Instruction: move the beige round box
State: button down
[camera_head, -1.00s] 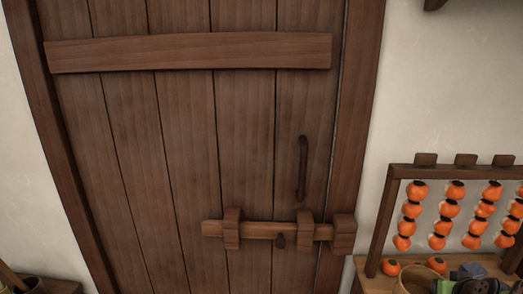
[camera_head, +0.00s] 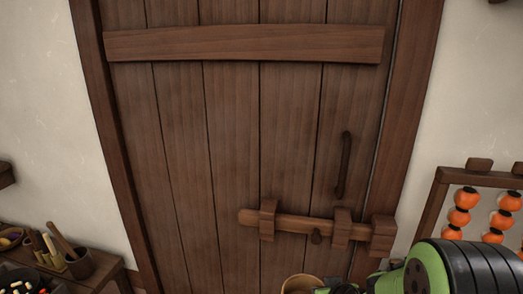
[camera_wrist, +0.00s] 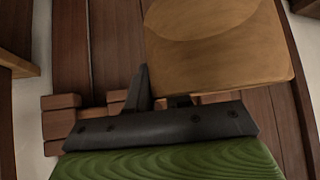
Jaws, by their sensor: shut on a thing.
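The beige round box (camera_head: 301,284) shows at the bottom edge of the head view, in front of the door; its lower part is cut off. In the wrist view the box (camera_wrist: 222,50) fills the upper right, close to the camera. My gripper (camera_wrist: 160,92) is shut on the box. One dark finger stands at its left side; the other finger is mostly hidden.
A plank door (camera_head: 235,140) with a wooden sliding bolt (camera_head: 292,224) fills the middle. At right stands a rack (camera_head: 432,205) hung with orange fruit (camera_head: 459,217), partly behind my arm.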

notch_tip(320, 180, down, 16)
jog(key=s+m+h, duration=0.1)
jog(key=s, duration=0.2)
jog(key=shift+a+r+m+h, duration=0.2)
jog(key=shift+a+m+h, duration=0.1)
jog(key=shift+m, duration=0.1)
jog(key=shift+w+d, duration=0.1)
jog(key=d+r+m+h+p, duration=0.2)
jog(key=d+r, duration=0.2)
jog(key=d, duration=0.3)
jog(key=d+r+m+h+p, duration=0.1)
jog(key=d+r+m+p, duration=0.1)
jog(key=d+r, duration=0.45)
jog(key=s+d+r+m+g+h+p, duration=0.1)
jog(key=s+d+r+m+p, duration=0.2)
jog(key=d, duration=0.5)
jog(key=s+d+r+m+g+h+p, duration=0.1)
jog(key=s+d+r+h, duration=0.15)
jog(key=d+r, duration=0.4)
jog(key=s+d+r+m+g+h+p, duration=0.15)
jog(key=s+d, duration=0.25)
jog(key=d, duration=0.6)
jog(key=shift+m+t+y, duration=0.25)
jog(key=shift+m+y, duration=0.2)
jog(key=shift+y, duration=0.05)
notch_tip(320, 180, down, 9)
jog(key=shift+b, duration=0.35)
